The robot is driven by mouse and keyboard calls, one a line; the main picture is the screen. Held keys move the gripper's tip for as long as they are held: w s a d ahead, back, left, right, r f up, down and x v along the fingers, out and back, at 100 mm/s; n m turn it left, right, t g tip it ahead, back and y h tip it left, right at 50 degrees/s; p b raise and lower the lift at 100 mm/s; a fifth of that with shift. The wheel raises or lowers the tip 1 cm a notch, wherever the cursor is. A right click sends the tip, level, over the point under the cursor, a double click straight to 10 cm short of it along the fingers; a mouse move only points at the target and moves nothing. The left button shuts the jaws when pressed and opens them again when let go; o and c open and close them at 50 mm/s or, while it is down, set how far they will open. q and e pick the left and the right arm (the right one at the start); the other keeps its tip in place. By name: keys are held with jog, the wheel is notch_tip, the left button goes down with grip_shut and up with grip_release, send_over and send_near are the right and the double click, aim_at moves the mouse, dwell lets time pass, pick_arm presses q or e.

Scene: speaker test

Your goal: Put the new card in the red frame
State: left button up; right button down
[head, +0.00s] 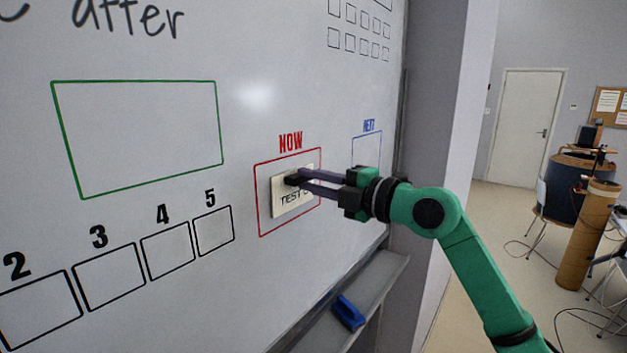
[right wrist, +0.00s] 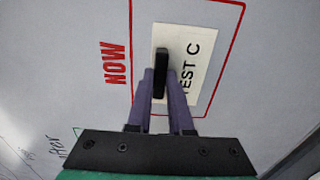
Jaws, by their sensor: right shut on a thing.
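The cream card (head: 283,205), lettered "TEST C", is at the whiteboard inside the red frame (head: 259,200) marked NOW. It also shows in the right wrist view (right wrist: 205,50), within the red outline (right wrist: 238,45). A black bar (right wrist: 162,50) lies across the card's face. My right gripper (head: 297,181) is shut on this bar, its purple fingers on either side of it in the right wrist view (right wrist: 161,80). The fingers hide part of the card. I cannot tell whether the card touches the board. My left gripper is not in view.
The whiteboard (head: 240,50) also bears an empty green frame (head: 135,82), numbered boxes (head: 110,277) and a blue frame (head: 366,150) marked NEXT. A blue eraser (head: 348,312) lies on the tray (head: 375,285) below. Room furniture stands far right.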

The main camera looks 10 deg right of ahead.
jog(key=shift+c, duration=1.7)
grip_release()
jog(key=shift+s+d+f+b, duration=0.15)
jog(key=shift+s+d+b, duration=0.15)
jog(key=shift+s+b, duration=0.1)
jog(key=b+v, duration=0.3)
jog(key=v, duration=0.3)
jog(key=shift+a, duration=0.1)
